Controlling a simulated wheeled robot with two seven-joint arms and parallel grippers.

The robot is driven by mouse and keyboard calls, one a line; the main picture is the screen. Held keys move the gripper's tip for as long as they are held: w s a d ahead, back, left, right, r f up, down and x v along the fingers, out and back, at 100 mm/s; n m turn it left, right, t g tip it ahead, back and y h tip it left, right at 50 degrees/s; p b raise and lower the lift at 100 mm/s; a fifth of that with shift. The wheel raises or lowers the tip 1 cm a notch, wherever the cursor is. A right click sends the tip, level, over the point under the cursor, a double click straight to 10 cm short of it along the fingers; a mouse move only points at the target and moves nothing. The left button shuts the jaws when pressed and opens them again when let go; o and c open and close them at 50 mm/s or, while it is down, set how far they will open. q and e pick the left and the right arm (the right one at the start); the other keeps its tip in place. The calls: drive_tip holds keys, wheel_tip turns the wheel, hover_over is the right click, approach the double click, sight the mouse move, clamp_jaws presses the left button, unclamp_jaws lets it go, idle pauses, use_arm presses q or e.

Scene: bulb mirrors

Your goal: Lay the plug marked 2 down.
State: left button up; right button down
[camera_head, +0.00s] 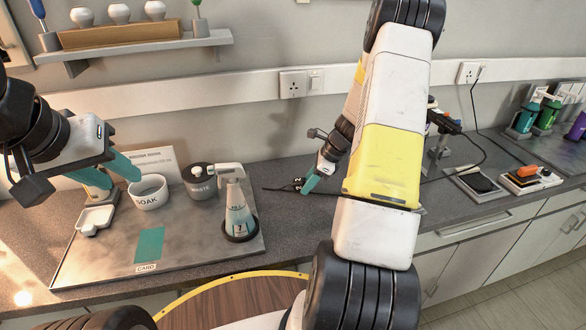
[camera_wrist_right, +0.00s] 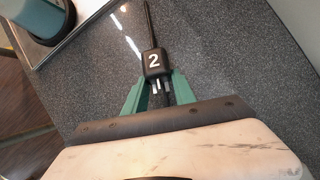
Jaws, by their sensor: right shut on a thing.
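The black plug marked 2 (camera_wrist_right: 154,63) is between the teal fingertips of my right gripper (camera_wrist_right: 158,80), which is shut on it. Its white 2 faces the wrist camera, its metal pins point back toward the palm, and its cord runs away from the gripper. The plug is close over the grey speckled worktop; I cannot tell whether it touches. In the head view, my right gripper (camera_head: 312,182) is low over the worktop (camera_head: 285,215), right of the tray, and the plug is small and dark there. My left gripper (camera_head: 108,172) is open and empty above the tray's left part.
The tray (camera_head: 190,255) holds a SOAK bowl (camera_head: 149,192), a WASTE pot (camera_head: 201,182), a flask-shaped bottle (camera_head: 238,215) and a teal card (camera_head: 149,245). A wall socket (camera_head: 293,83) is behind. A flat black-topped device (camera_head: 478,183) stands right, with a cord nearby.

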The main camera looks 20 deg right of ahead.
drive_tip(key=shift+f, duration=0.55)
drive_tip(key=c, duration=0.9)
unclamp_jaws()
drive_tip(key=shift+o, duration=0.4)
drive_tip(key=o, duration=0.5)
drive_tip(key=shift+r, duration=3.45)
drive_tip(key=shift+r, duration=0.1)
